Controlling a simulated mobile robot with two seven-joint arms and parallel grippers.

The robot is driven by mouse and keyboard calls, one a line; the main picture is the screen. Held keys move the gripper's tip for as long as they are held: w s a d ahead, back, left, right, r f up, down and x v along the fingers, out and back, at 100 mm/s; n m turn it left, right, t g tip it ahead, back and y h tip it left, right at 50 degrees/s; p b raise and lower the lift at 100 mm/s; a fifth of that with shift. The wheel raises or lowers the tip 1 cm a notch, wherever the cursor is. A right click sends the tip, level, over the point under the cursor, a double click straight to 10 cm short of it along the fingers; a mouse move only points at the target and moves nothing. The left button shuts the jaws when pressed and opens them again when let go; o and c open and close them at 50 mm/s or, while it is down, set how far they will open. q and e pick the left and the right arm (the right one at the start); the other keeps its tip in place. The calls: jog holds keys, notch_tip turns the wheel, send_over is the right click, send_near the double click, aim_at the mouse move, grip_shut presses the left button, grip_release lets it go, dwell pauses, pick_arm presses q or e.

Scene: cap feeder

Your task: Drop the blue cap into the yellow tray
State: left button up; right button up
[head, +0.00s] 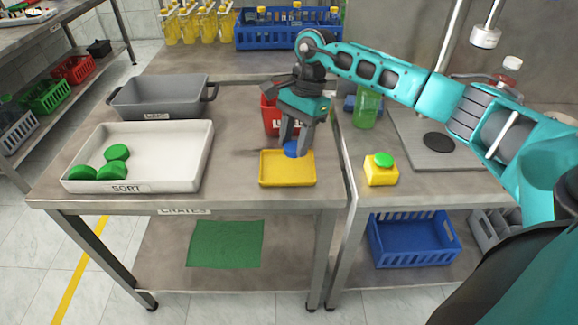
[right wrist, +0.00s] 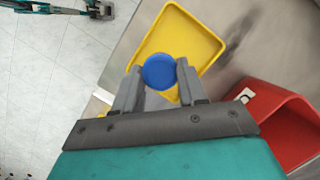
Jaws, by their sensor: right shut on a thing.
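The blue cap (head: 292,149) is between the fingertips of my right gripper (head: 293,146), which is shut on it. In the right wrist view the blue cap (right wrist: 159,71) shows between the two grey fingers of the right gripper (right wrist: 157,80). The yellow tray (head: 287,180) lies on the table below, and the cap is over its back part in the head view. The tray also shows behind the cap in the right wrist view (right wrist: 185,25). The tray looks empty where it shows. My left gripper is not seen in the head view.
A red bin (head: 270,116) stands just behind the yellow tray. A white sort tray (head: 165,155) with green caps (head: 117,152) is to the left, a grey crate (head: 160,97) behind it.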

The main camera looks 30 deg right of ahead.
jog(key=o, duration=0.6)
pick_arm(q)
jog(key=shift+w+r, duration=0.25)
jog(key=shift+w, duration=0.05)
pick_arm(e)
jog(key=o, duration=0.5)
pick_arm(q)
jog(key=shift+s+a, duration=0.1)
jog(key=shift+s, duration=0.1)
pick_arm(e)
jog(key=s+v, duration=0.1)
jog(key=v, duration=1.2)
jog(key=shift+w, duration=0.5)
jog(key=shift+a, duration=0.2)
